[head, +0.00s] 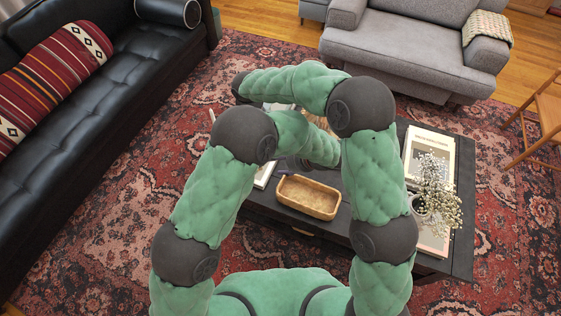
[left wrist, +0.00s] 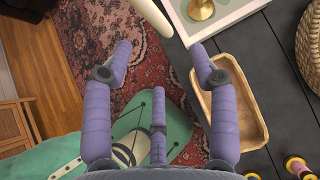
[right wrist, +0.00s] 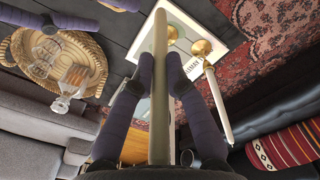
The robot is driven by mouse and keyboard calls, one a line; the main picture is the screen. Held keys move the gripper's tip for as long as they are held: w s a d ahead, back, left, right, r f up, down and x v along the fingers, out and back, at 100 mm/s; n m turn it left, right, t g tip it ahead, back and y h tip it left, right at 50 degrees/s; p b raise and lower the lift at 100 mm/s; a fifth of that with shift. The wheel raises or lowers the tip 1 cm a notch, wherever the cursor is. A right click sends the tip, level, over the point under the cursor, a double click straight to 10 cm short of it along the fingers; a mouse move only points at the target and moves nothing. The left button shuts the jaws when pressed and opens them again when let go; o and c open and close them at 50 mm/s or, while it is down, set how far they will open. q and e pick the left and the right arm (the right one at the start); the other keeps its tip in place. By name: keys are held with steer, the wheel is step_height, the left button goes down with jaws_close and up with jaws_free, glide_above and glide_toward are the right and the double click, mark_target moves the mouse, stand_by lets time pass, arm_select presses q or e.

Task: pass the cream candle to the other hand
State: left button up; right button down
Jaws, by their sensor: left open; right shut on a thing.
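The cream candle (right wrist: 160,95) is a long, slim stick in the right wrist view, running lengthwise between the fingers of my right gripper (right wrist: 160,60), which is shut on it. In the left wrist view one end of the cream candle (left wrist: 151,14) shows at the top edge, just beyond the fingertips. My left gripper (left wrist: 160,48) is open and empty, with rug and table edge showing between its fingers. The candle is apart from both left fingers. In the head view my own forearms hide the candle and most of the grippers.
A dark coffee table (head: 462,215) bears a wooden tray (head: 308,197), books and a flower vase (head: 432,200). A black sofa (head: 100,110) stands left.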

arm_select(q)
steer(key=x, duration=1.1)
steer(key=shift+a+f, duration=0.15)
steer(key=shift+f, duration=0.15)
jaws_close()
arm_select(e)
steer(key=c, duration=1.2)
jaws_free()
steer(key=shift+o, duration=0.2)
